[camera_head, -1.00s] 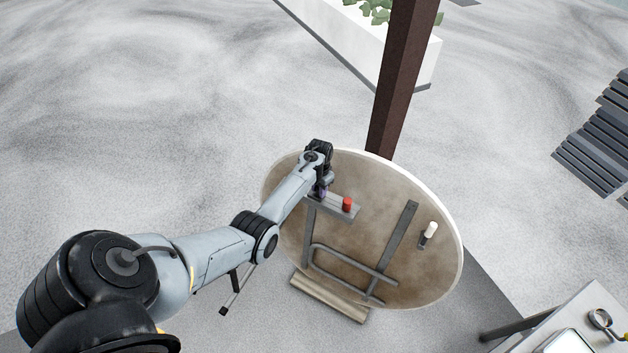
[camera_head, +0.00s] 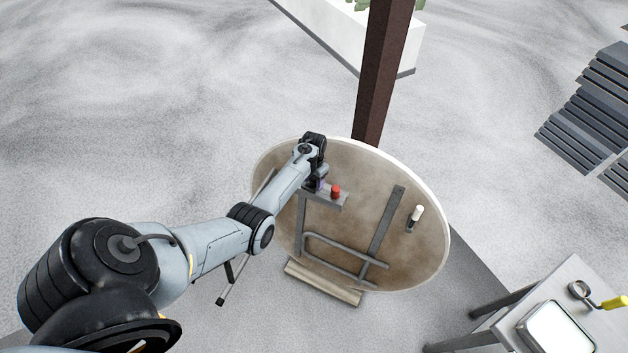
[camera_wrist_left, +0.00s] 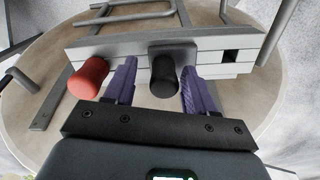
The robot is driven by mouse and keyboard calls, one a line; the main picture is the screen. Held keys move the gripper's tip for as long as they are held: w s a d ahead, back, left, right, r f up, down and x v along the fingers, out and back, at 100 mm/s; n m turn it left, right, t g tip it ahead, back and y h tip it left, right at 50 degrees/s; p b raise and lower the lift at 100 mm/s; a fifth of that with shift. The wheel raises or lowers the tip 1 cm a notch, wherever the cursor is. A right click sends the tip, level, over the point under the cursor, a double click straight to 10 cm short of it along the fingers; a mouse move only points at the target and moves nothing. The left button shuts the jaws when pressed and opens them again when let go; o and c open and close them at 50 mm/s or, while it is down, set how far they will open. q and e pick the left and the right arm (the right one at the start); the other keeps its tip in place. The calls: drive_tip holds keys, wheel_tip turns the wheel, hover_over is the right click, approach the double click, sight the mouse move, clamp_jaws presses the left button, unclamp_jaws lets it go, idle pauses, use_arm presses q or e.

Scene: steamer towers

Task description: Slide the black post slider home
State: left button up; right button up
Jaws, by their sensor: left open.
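The black post slider (camera_wrist_left: 164,76) shows in the left wrist view as a short black post on a grey slotted rail (camera_wrist_left: 205,48). My left gripper (camera_wrist_left: 158,82) is open, with its purple fingers on either side of the black post; I cannot tell whether they touch it. In the head view my left gripper (camera_head: 318,184) is at the left end of the rail (camera_head: 328,200) and hides the black post. A red post (camera_wrist_left: 88,77) stands on the rail to the left in the wrist view, and it also shows in the head view (camera_head: 336,191). My right gripper is not in view.
The rail is on a round brown panel (camera_head: 345,220) with grey bars (camera_head: 385,233) and a white-tipped post (camera_head: 416,214) at right. A brown pillar (camera_head: 381,75) stands behind. A side table (camera_head: 570,275) with a tray is at lower right.

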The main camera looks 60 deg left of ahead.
use_arm(q)
wheel_tip(320, 180, up, 11)
idle(0.5)
drive_tip(key=shift+f, duration=0.15)
